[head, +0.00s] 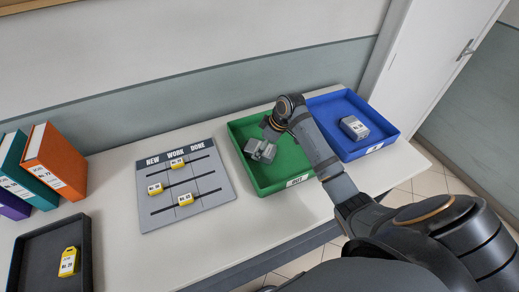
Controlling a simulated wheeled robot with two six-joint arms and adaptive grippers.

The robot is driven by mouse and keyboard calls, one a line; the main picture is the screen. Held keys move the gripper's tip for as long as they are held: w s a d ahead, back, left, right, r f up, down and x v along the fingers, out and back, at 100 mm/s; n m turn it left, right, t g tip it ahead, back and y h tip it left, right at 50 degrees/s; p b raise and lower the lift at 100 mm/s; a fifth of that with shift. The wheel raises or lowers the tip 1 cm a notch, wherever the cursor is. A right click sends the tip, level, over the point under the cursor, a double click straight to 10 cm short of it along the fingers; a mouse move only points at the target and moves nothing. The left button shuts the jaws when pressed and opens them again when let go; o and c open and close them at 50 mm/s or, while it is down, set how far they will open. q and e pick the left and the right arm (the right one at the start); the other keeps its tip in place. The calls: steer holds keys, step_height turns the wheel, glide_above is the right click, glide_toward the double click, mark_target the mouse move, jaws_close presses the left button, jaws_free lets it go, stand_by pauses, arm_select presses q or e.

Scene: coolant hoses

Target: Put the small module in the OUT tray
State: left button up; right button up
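The green tray (284,187) stands on the table and its front label seems to read OUT. A small grey module (262,151) is at the left inside of this tray, right by my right gripper (267,138). The gripper reaches down into the tray from the right, and its fingers are too small and dark to tell if they are open or shut. I cannot tell whether the module rests on the tray floor. Another, larger-looking grey module (354,128) sits in the blue tray (376,148) on the right. My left gripper is not in view.
A grey board (218,205) with yellow tags and columns NEW, WORK, DONE lies left of the green tray. A black tray (47,226) with a yellow tag (68,262) and upright binders (52,163) are at the left. Bare table (250,230) lies in front.

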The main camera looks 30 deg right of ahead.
steer(key=b+v, duration=0.1)
steer(key=v, duration=0.8)
steer(key=shift+s+r+b, duration=0.15)
steer(key=shift+r+b, duration=0.15)
steer(key=shift+r, duration=0.05)
steer(key=shift+d, duration=0.1)
